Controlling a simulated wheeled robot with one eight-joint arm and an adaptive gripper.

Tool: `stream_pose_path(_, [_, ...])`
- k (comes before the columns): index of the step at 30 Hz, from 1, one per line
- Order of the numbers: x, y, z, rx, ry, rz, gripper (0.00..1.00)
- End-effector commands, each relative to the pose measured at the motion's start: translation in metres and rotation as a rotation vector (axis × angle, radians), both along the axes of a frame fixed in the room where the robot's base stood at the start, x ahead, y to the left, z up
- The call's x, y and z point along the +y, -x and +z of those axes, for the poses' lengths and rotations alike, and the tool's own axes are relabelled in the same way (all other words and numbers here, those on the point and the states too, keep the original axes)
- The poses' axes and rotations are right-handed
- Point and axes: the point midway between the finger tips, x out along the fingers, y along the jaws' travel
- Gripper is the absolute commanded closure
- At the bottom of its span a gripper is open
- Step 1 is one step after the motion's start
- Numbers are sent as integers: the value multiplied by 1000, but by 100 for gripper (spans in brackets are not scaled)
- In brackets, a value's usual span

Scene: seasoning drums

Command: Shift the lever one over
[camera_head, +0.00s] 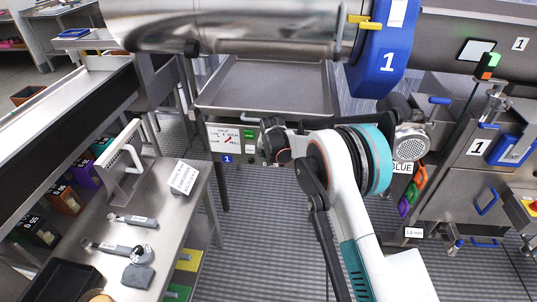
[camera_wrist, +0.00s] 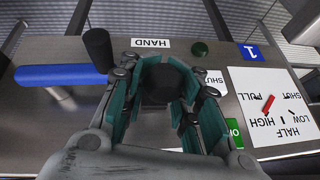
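The lever's black knob (camera_wrist: 165,82) sits between the teal fingers of my gripper (camera_wrist: 164,88) in the wrist view, with no gap visible at either side. The lever's shaft is hidden behind it. In the head view my gripper (camera_head: 272,143) is at the right part of the control panel, its fingers largely hidden. The white dial plate (camera_wrist: 275,108) reads SHUT, LOW, HALF, HIGH and FULL, upside down in the wrist view. Its red pointer (camera_wrist: 268,104) lies between the FULL and HIGH marks and the middle; its exact setting is hard to tell.
A blue bar handle (camera_wrist: 60,75) and a dark upright post (camera_wrist: 98,48) stand left of my gripper. A steel tray (camera_head: 265,85) and drum (camera_head: 230,25) are above the panel.

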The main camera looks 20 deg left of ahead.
Motion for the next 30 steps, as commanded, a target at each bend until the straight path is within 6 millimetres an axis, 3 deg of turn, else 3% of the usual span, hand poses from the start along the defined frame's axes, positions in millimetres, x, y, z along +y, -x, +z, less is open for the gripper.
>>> stream_pose_path(14, [-1, 2, 4, 1, 0, 0, 59])
stream_pose_path(20, [-6, 12, 26, 1, 0, 0, 59])
stream_pose_path(30, [-19, 37, 78, 1, 0, 0, 59])
